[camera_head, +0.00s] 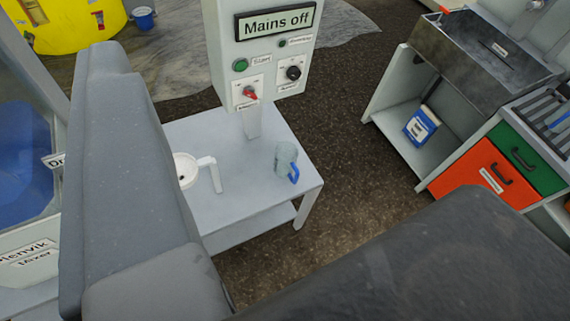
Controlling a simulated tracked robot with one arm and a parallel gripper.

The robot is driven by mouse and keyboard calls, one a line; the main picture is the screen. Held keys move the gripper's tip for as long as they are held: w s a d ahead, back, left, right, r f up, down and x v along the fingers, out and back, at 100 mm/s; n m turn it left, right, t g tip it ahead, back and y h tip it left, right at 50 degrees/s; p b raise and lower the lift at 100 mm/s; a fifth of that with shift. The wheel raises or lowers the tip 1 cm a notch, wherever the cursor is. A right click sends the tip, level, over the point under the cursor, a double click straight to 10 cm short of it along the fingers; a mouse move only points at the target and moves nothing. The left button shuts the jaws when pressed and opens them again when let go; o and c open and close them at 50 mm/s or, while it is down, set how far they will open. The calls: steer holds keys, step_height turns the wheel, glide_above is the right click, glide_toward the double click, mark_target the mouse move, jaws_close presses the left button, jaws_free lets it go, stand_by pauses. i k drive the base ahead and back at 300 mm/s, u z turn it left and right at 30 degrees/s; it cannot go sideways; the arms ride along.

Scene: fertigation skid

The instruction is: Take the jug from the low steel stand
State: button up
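A small see-through jug (286,155) with a blue handle stands upright on the right part of the grey top of a low stand (250,206). The stand has a lower shelf. My gripper (300,140) shows as two large grey fingers, one at the left and one at the lower right, wide apart with nothing between them. The jug shows in the gap, well beyond the fingers and apart from them. The left finger hides the stand's left part.
A white round thing with a bent pipe (187,168) sits left of the jug. A "Mains off" control box (262,60) rises behind it on a post. A sink bench (470,75) with red and green drawers stands right. A clear mixer tank (25,160) stands left.

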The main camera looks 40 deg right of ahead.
mark_target(286, 153)
steer(key=u, duration=1.2)
steer(key=k, duration=0.75)
steer(key=z, duration=1.25)
steer(key=i, duration=1)
